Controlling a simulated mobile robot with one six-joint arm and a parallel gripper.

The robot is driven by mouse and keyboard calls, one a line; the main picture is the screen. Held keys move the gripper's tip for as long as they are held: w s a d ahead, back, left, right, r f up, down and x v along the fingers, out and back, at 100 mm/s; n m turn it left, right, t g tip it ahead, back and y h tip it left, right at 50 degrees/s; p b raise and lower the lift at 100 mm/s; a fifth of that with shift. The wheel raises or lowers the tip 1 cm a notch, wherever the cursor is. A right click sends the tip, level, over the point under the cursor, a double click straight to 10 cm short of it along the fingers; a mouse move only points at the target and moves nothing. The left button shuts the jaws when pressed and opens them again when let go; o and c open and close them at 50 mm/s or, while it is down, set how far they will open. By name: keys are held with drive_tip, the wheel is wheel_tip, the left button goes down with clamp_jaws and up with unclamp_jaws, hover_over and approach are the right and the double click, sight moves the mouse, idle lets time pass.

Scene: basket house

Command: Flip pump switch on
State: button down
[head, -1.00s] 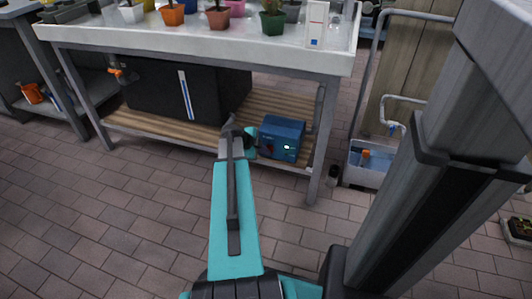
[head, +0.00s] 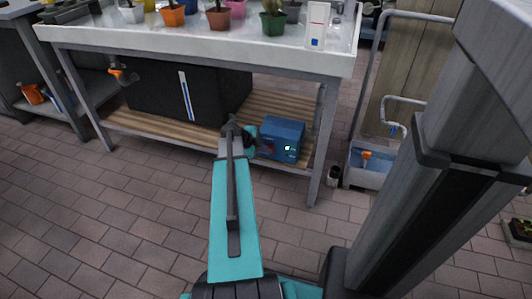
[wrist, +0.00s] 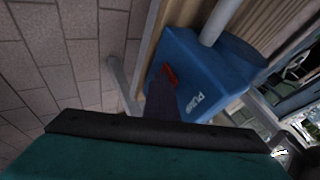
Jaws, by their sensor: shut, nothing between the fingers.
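The pump (head: 284,137) is a blue box on the lower wooden shelf of the plant table, near its right leg. In the wrist view the pump (wrist: 205,75) shows white lettering, and a small red switch (wrist: 169,72) sits on its face. My gripper (wrist: 163,98) is shut and empty. Its dark fingers point at the switch, with the tips right by it; I cannot tell whether they touch. In the head view my gripper (head: 252,140) is at the pump's left side, partly hidden by my arm. The switch is not clear there.
A black tank (head: 160,92) stands left of the pump on the shelf (head: 130,122). The table leg (head: 324,140) is close on the pump's right. A water basin (head: 370,168) stands beyond it. The tiled floor in front is clear.

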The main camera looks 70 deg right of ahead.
drive_tip(key=w+a+r, duration=0.2)
drive_tip(key=a+r, duration=0.1)
drive_tip(key=a, duration=0.2)
drive_tip(key=w+a+r+p, duration=0.1)
drive_tip(key=a+r, duration=0.2)
drive_tip(key=a, duration=0.2)
drive_tip(key=shift+w, duration=0.4)
idle(0.4)
